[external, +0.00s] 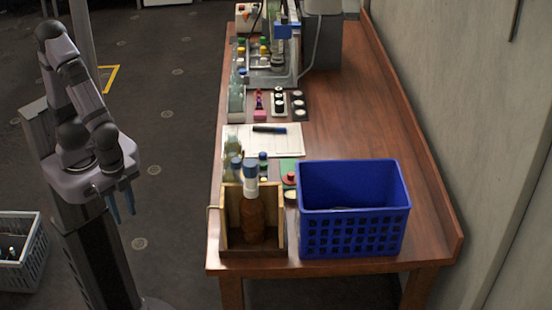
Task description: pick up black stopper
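Several small black round pieces (279,101) stand on a light holder on the wooden table. I cannot tell for sure which of them is the black stopper. More small round pieces, dark with pale parts (298,104), sit on a dark strip just to their right. My gripper (121,207) hangs over the floor to the left of the table, with its two blue fingers pointing down and apart. Nothing is between the fingers. It is well away from the black pieces.
A blue basket (352,232) and a wooden box (250,252) with bottles fill the table's near end. A paper with a dark marker (269,129) lies behind them. A machine (272,70) stands at the back. The table's right side (350,110) is clear. A grey crate (36,258) stands on the floor.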

